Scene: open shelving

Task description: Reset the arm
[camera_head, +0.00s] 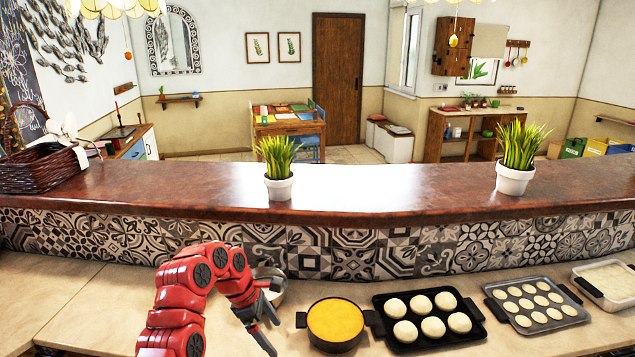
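My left arm, red with dark joints, comes in from the lower left and bends over the counter (62,285). Its dark gripper (271,335) points down and to the right, with its two fingers apart and nothing seen between them. A metal bowl (278,297) is partly hidden behind the gripper. My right gripper is not in view.
To the right of the gripper stand a black pot with yellow contents (335,322), a black tray of dough balls (404,343), a grey tray of smaller ones (515,326) and a white container (608,281). A raised ledge (385,187) with potted plants runs behind. The counter's left side is clear.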

